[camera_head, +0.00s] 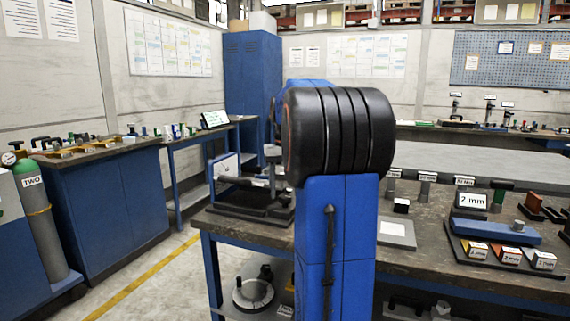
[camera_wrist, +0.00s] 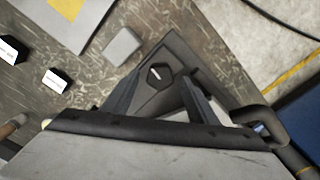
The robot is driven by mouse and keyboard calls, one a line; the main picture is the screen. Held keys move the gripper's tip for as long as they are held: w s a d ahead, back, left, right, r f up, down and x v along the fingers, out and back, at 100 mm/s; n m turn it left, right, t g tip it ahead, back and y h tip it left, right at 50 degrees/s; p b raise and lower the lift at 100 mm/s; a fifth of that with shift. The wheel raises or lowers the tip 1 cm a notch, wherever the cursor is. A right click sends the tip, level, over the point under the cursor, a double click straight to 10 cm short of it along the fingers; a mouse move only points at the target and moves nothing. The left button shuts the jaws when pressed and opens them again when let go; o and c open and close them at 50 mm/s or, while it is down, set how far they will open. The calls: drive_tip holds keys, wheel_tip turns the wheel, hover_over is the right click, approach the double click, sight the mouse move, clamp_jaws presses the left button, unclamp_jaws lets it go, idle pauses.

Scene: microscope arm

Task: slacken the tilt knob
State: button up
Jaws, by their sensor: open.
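A dark, many-sided knob-like piece (camera_wrist: 158,76) with a small white mark lies between the fingers in the wrist view. It may be the tilt knob, but its label is too small to read. My gripper (camera_wrist: 164,84) is open, with one finger on each side of this piece; I cannot tell whether they touch it. A black base plate (camera_wrist: 212,88) shows behind the fingers. In the head view, an apparatus with a grey post (camera_head: 272,160) stands on a dark base (camera_head: 238,207) at the bench's left end. My arm hides part of it and the gripper.
The workbench (camera_head: 430,262) carries a grey plate (camera_head: 396,233), a "2 mm" sign (camera_head: 471,200) and a blue block (camera_head: 495,231) to the right. A round dial-like object (camera_head: 253,293) lies below the bench. Floor (camera_head: 150,265) is open at left.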

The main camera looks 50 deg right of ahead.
sight(285, 196)
wheel_tip(285, 196, up, 16)
drive_tip(key=shift+r, duration=0.15)
idle(0.3)
drive_tip(key=shift+a, duration=0.1)
idle(0.4)
drive_tip(key=s+a+f+n+t, duration=0.1)
drive_tip(key=s+a+f, duration=0.15)
drive_tip(key=a, duration=0.45)
drive_tip(key=s+a+f+n, duration=0.1)
drive_tip(key=s+a+f, duration=0.1)
drive_tip(key=a+f, duration=0.35)
drive_tip(key=s+a+f+n+t, duration=0.1)
drive_tip(key=s+a+f, duration=0.1)
drive_tip(key=a, duration=0.7)
drive_tip(key=s+a+f+n+t, duration=0.1)
drive_tip(key=s+a+f, duration=0.5)
drive_tip(key=f, duration=0.4)
drive_tip(key=s+a+f+n+t, duration=0.1)
drive_tip(key=s+a+f+n, duration=0.1)
drive_tip(key=s+a+f, duration=0.5)
wheel_tip(285, 196, down, 4)
drive_tip(key=shift+s+a+f+n+t, duration=0.1)
drive_tip(key=shift+s+a+n+t, duration=0.25)
drive_tip(key=shift+s, duration=0.4)
